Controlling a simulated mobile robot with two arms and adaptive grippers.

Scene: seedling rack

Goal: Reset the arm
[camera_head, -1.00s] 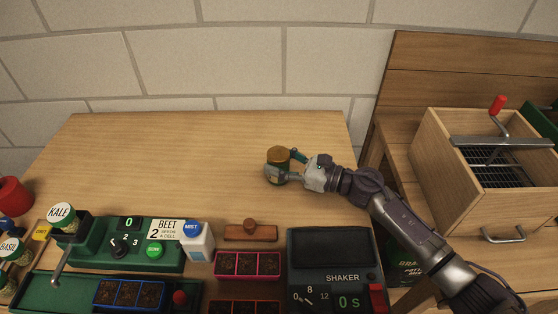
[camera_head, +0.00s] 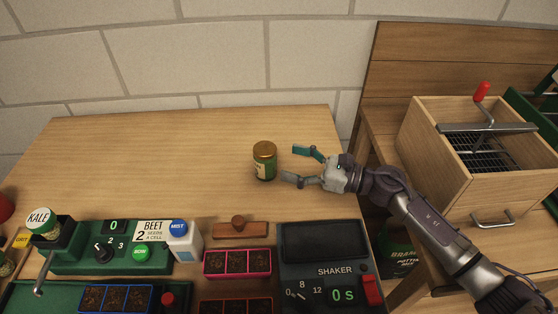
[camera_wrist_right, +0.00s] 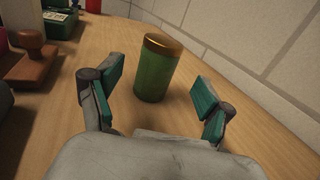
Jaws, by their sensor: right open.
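My right gripper (camera_head: 302,167) is open and empty, low over the table. A green jar with a gold lid (camera_head: 264,161) stands upright on the table just left of its fingertips, apart from them. In the right wrist view the jar (camera_wrist_right: 156,68) stands ahead, between and beyond the two open fingers (camera_wrist_right: 152,98), with bare table around it. My right arm reaches in from the lower right of the head view. My left gripper is not in view.
A shaker (camera_head: 326,262), a red seed tray (camera_head: 237,262), a wooden stamp (camera_head: 239,229) and a green seeder (camera_head: 110,258) line the table's front. A wooden box with a red-handled crank (camera_head: 450,180) stands at right. The table's back left is clear.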

